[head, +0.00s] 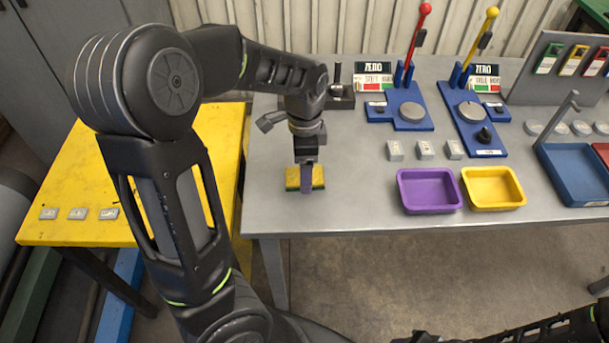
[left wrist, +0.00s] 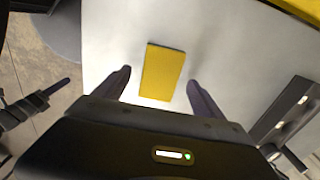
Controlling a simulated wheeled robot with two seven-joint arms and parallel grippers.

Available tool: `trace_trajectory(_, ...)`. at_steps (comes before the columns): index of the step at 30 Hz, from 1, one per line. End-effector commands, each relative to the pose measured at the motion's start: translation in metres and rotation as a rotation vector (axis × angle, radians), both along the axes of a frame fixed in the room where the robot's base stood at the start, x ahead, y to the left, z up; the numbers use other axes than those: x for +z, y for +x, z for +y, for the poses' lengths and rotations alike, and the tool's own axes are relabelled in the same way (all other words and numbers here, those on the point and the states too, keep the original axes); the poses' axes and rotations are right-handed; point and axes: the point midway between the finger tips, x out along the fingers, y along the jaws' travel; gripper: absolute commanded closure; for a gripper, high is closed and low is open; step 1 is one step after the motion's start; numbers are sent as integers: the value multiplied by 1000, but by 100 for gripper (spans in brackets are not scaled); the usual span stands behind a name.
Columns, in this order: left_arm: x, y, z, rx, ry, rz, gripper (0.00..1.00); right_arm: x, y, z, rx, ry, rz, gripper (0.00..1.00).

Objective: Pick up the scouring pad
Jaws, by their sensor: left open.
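The scouring pad (head: 292,178) is yellow with a dark green edge and lies flat on the grey table. It also shows in the left wrist view (left wrist: 163,72), as a yellow rectangle between the two fingers. My left gripper (head: 306,187) is right above the pad in the head view, pointing down, and hides part of it. In the left wrist view my left gripper (left wrist: 160,80) is open, one finger on each side of the pad, with gaps between. My right gripper is not visible; only part of my right arm shows at the lower right.
The grey table (head: 350,205) has free room around the pad. A purple tray (head: 428,207) and a yellow tray (head: 494,205) stand to the right, with lever stands (head: 410,115) behind. A yellow table (head: 100,175) with small grey blocks is at left. A dark fixture (head: 340,97) stands behind.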

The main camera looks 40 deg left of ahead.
Motion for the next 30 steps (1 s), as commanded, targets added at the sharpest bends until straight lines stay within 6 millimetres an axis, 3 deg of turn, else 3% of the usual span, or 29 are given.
trace_trajectory(6,-19,0,0,-1,-1,-1,20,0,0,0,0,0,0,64)
trace_trajectory(23,-18,1,0,-1,-1,-2,20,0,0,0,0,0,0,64)
trace_trajectory(30,-18,1,0,-1,-1,-2,40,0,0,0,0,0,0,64)
